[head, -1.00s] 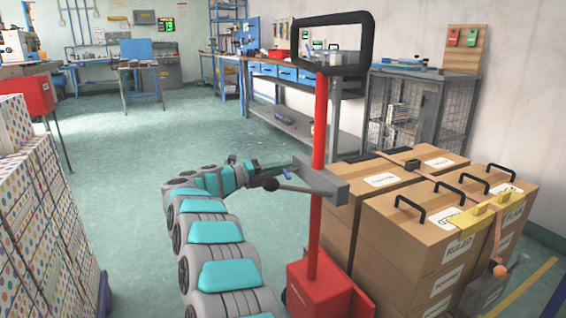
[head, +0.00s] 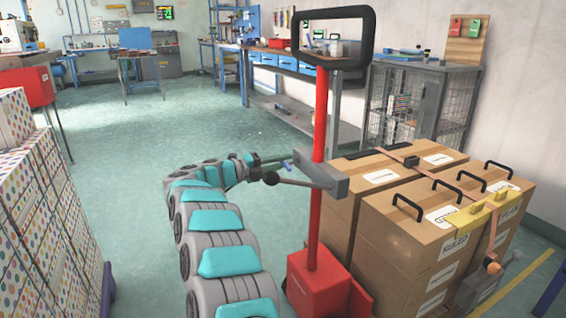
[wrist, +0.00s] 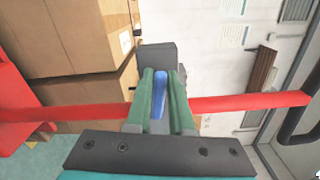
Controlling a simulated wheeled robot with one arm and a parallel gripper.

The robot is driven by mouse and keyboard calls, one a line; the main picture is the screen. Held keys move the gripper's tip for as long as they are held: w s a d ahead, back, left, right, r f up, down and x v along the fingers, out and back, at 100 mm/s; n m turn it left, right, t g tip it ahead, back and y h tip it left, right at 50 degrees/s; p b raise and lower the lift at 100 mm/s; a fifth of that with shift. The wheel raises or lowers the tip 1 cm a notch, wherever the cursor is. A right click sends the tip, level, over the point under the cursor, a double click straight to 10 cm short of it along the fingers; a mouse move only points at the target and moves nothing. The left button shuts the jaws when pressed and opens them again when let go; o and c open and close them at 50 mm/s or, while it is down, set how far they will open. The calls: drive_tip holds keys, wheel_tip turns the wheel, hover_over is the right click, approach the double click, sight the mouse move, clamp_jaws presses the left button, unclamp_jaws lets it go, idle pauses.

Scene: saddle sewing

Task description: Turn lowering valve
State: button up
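The lowering valve seems to be the small blue lever (head: 288,164) on the left of the grey block (head: 326,181) on the red mast (head: 319,140) of a lifting cart. In the wrist view the blue lever (wrist: 160,88) stands between the two green fingers of my gripper (wrist: 162,90). The fingers are apart, one on each side of it. I cannot tell whether they touch it. In the head view my gripper (head: 273,159) is at the lever, its tips partly hard to see. A grey handle with a dark knob (head: 271,178) sticks out just below.
Strapped cardboard boxes (head: 410,225) stand right of the mast, close to it. The cart's red base (head: 318,285) is below. A black loop handle (head: 332,14) tops the mast. Dotted boxes (head: 45,200) stand at left. The floor (head: 130,150) behind my arm is clear.

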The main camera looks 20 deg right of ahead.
drive_tip(key=o, duration=0.4)
drive_tip(key=a, duration=0.7)
drive_tip(key=shift+s+a, duration=0.15)
drive_tip(key=shift+a, duration=0.25)
